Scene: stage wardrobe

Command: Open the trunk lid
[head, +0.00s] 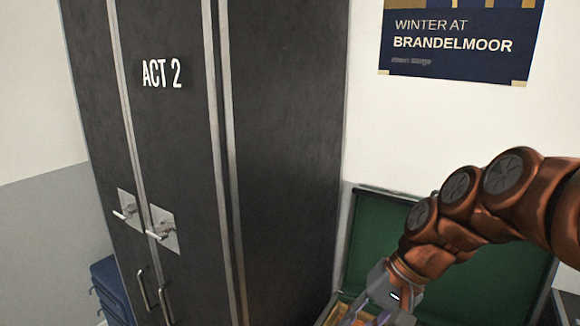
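The rest of the trunk is cut off by the bottom edge. My copper arm crosses in front of the lid and hides much of its middle and right. My gripper (372,313) points down at the bottom edge, in front of the lid's lower part. Its fingertips are not clearly seen, so I cannot tell whether it is open or touching anything.
A tall dark cabinet (283,130) marked "ACT 2", with latches and handles, stands just left of the trunk. A blue stacked item (107,287) sits at the cabinet's far left. A poster (455,45) hangs on the wall above the lid.

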